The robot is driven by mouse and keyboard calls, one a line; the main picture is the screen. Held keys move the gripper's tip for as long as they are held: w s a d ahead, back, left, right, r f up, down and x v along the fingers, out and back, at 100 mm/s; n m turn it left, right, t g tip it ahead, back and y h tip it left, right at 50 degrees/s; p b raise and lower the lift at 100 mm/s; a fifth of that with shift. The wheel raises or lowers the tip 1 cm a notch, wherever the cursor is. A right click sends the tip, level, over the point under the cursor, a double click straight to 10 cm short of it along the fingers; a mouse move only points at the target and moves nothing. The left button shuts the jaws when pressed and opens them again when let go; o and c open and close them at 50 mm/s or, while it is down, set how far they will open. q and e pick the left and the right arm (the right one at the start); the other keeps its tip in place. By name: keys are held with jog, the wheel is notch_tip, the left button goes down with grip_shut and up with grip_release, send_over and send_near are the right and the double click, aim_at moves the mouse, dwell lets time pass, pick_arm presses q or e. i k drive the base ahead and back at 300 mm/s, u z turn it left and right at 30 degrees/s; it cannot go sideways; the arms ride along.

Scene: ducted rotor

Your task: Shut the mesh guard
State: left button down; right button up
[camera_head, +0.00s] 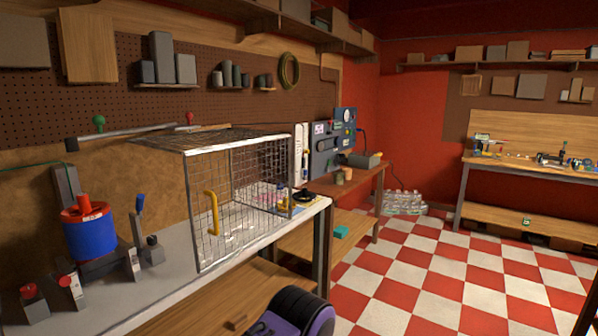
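The mesh guard (241,190) is a wire cage with a pale frame, standing on the workbench at left centre. A yellow handle (212,213) is upright on its front mesh panel. A blue drum with a red top (90,235) stands on the bench to the left of the front panel, uncovered by that panel. I cannot tell from this view how the guard is hinged or how its far side meets the bench. Neither of my grippers shows in the head view.
The workbench (185,283) holds small grey blocks with red knobs (68,285) and a blue-handled lever (139,215) near the drum. A blue-grey control panel (333,142) stands beyond the guard. The checkered floor (450,275) at right is largely clear.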

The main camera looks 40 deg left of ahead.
aim_at(274, 136)
jog(key=z, duration=0.25)
jog(key=i, duration=2.6)
jog(key=u, duration=0.8)
